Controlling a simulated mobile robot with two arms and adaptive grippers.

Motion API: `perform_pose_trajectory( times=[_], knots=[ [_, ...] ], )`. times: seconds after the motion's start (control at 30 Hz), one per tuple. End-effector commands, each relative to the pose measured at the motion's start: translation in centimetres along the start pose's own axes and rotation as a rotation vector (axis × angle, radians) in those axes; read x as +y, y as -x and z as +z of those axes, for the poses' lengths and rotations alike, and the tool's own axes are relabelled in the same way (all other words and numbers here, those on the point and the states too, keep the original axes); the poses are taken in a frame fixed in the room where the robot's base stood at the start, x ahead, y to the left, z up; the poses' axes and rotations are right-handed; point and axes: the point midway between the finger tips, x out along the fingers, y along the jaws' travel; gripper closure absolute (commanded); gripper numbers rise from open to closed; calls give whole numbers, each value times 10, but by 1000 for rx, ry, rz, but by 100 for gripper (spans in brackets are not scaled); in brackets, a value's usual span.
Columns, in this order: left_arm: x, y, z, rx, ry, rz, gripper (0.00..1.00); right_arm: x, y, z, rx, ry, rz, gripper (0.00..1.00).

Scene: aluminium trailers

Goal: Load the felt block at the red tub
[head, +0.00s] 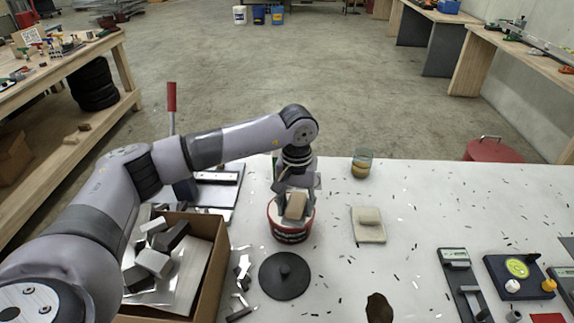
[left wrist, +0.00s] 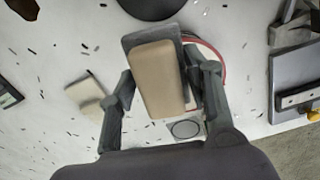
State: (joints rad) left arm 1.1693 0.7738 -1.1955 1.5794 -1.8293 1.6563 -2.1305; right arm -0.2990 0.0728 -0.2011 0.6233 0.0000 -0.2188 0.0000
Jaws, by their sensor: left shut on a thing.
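My left gripper (head: 297,186) is shut on the felt block (head: 296,205), a tan block with a dark grey layer. In the head view the block is held at the red tub (head: 291,237), over its opening. In the left wrist view the block (left wrist: 158,80) fills the space between the fingers of my left gripper (left wrist: 165,72). A piece of the tub's red rim (left wrist: 222,62) shows behind the right finger. The block and gripper hide most of the tub's inside, so I cannot tell whether the block touches the contents. My right gripper is not in view.
A black round lid (head: 285,277) with a knob lies in front of the tub. A cardboard box (head: 212,262) of metal offcuts stands left. A folded cloth (head: 368,232) and a glass jar (head: 362,164) are right. Dark chips litter the white table.

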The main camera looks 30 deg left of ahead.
Motion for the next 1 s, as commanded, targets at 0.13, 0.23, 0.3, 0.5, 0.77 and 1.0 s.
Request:
perform_pose_trajectory(
  times=[0.13, 0.23, 0.3, 0.5, 0.77, 1.0],
  knots=[
    [-14, 19, -35, 12, 61, -8, 77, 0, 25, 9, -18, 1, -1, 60],
    [-21, 21, -48, 18, 82, -11, 77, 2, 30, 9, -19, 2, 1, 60],
    [-24, 20, -52, 21, 90, -13, 77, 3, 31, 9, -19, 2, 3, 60],
    [-25, 12, -54, 22, 93, -14, 77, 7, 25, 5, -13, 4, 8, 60],
    [-26, -13, -54, 21, 94, -13, 77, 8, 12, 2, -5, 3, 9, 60],
    [-26, -35, -55, 21, 94, -14, 77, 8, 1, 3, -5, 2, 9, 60]
  ],
)
